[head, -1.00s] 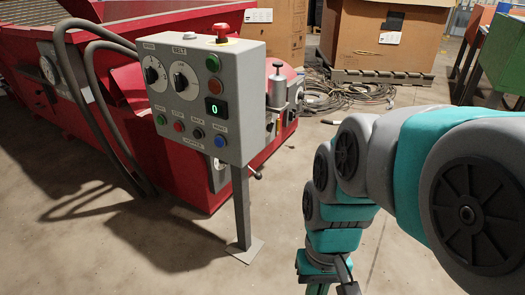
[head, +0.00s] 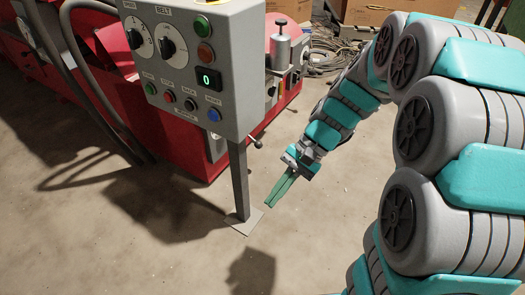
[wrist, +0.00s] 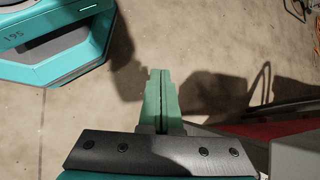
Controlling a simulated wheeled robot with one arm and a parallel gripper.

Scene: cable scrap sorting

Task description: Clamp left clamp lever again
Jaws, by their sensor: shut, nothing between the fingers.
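My gripper (head: 271,202) is shut and empty, its green fingers pointing down and left in the head view. It hangs over bare floor, to the right of the control panel's post. Its closed fingers also show in the wrist view (wrist: 160,74), above concrete. A small lever with a ball end (head: 257,144) sticks out low on the red machine, above and left of my gripper, with a gap between them. A silver clamp-like fitting (head: 281,52) stands higher on the machine's end. I cannot tell which part is the left clamp lever.
The grey control panel (head: 196,62) stands in front of the red machine (head: 95,125), on a post with a floor plate (head: 243,221). Thick hoses run down at the left. Coiled cables (head: 330,52) and boxes lie behind. The floor in front is clear.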

